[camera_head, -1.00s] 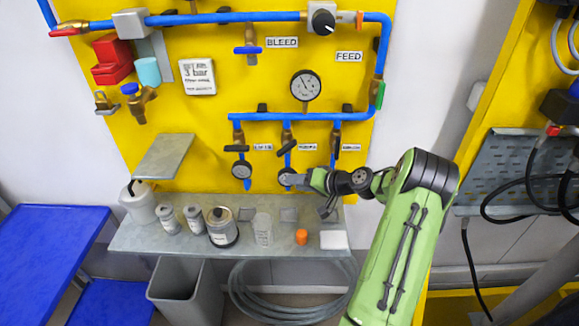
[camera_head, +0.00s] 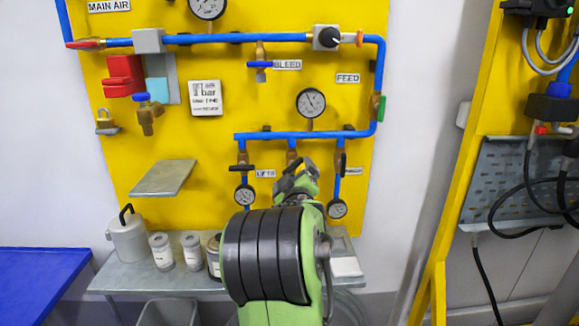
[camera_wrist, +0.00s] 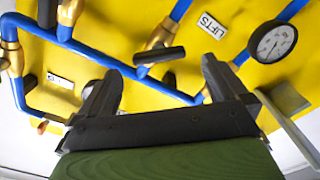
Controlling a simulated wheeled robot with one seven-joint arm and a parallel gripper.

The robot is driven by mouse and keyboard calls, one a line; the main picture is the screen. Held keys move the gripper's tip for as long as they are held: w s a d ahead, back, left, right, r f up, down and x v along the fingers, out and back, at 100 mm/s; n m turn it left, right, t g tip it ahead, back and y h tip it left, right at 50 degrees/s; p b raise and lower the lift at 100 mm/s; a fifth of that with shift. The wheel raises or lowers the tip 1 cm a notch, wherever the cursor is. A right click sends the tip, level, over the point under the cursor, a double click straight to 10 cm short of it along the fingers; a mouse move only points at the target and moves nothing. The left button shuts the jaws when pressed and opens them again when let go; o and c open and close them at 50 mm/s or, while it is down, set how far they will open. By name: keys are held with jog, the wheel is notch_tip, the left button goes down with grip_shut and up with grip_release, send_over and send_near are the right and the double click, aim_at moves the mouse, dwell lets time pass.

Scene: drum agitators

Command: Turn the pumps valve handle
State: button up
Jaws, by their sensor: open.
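The pumps valve (camera_head: 292,157) is the middle of three valves under the lower blue pipe in the head view. My gripper (camera_head: 299,168) is right in front of it and hides its handle and label there. In the wrist view, which is turned about upside down, the dark pumps valve handle (camera_wrist: 160,55) sits on a brass body. It shows between the two fingertips of my open gripper (camera_wrist: 162,67). I see no contact; how far the fingertips are from the handle I cannot tell.
The lifts valve handle (camera_head: 241,168) is close on the left, with a gauge (camera_head: 244,195) below. The right-hand valve (camera_head: 341,157) is close on the right. A sloping plate (camera_head: 163,177) and a shelf (camera_head: 115,278) with containers lie lower left.

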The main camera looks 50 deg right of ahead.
aim_at(293, 168)
jog(key=x, duration=0.7)
jog(key=shift+d, duration=0.2)
jog(key=shift+c, duration=0.2)
jog(key=c, duration=1)
